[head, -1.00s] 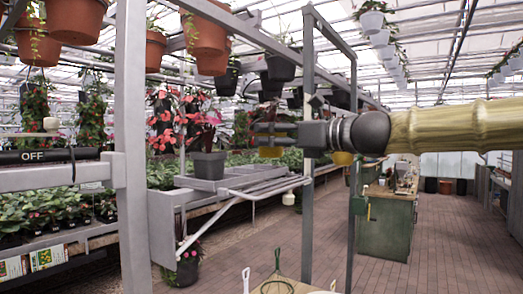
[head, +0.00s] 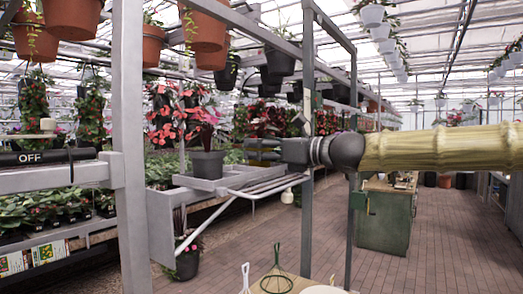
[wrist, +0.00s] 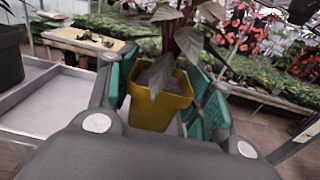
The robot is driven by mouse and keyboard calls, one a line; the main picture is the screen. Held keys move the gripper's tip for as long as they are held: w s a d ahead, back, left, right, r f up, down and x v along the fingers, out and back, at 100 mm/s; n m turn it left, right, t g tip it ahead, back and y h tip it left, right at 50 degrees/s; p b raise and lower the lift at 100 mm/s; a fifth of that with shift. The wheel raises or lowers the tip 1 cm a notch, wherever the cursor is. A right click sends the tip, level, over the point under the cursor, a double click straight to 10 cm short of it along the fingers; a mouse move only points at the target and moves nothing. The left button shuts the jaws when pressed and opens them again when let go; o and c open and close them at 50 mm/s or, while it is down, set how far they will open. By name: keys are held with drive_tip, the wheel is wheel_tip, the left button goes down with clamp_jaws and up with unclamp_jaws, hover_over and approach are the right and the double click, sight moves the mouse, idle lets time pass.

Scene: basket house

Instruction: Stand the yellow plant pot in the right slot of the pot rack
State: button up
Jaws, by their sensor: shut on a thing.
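The yellow plant pot (wrist: 165,104) holds a dark-leaved plant and sits between my gripper's teal finger pads in the wrist view. My gripper (wrist: 163,102) is shut on it. The grey pot rack (head: 158,232) has a shallow tray bearing the dark pot. The rack's tray also shows in the wrist view (wrist: 48,108), left of and behind the yellow pot. Whether the yellow pot's base touches the rack is hidden.
A grey metal post (head: 307,130) stands close to my gripper. Terracotta pots (head: 205,25) hang overhead. A planted bench (head: 60,205) lies at left, and a green cabinet (head: 385,218) stands farther back. The brick aisle at right is clear.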

drive_tip(key=shift+s+a, duration=0.1)
drive_tip(key=shift+a, duration=0.1)
drive_tip(key=shift+f, duration=0.1)
drive_tip(key=o, duration=0.6)
drive_tip(key=shift+d+f, duration=0.1)
drive_tip(key=o, duration=0.5)
drive_tip(key=shift+r, duration=0.2)
drive_tip(key=shift+d, duration=0.15)
drive_tip(key=v, duration=1.1)
drive_tip(key=shift+s+d+b, duration=0.2)
drive_tip(key=shift+s+b, duration=0.1)
drive_tip(key=shift+b, duration=0.1)
